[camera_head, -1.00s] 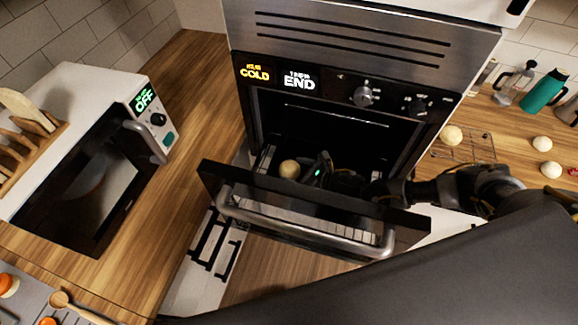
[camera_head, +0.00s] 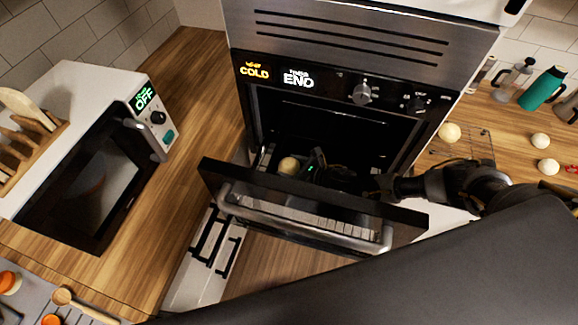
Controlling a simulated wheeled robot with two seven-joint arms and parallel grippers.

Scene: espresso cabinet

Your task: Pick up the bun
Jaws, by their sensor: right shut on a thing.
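The bun (camera_head: 289,166) is a small, round, pale-golden ball inside the open oven (camera_head: 335,130), at the left of the opening behind the lowered door. My right gripper (camera_head: 298,166) reaches in from the right over the door. It is at the right side of the bun and shut on it. The fingers are dark against the oven and partly hidden, so their exact contact with the bun is hard to see. My left gripper is not in view.
The oven door (camera_head: 312,205) with its handle hangs partly open in front. A wire rack (camera_head: 460,146) with one bun and several loose buns lie on the right counter. A teal bottle (camera_head: 541,88) stands behind. A microwave (camera_head: 128,125) is at left.

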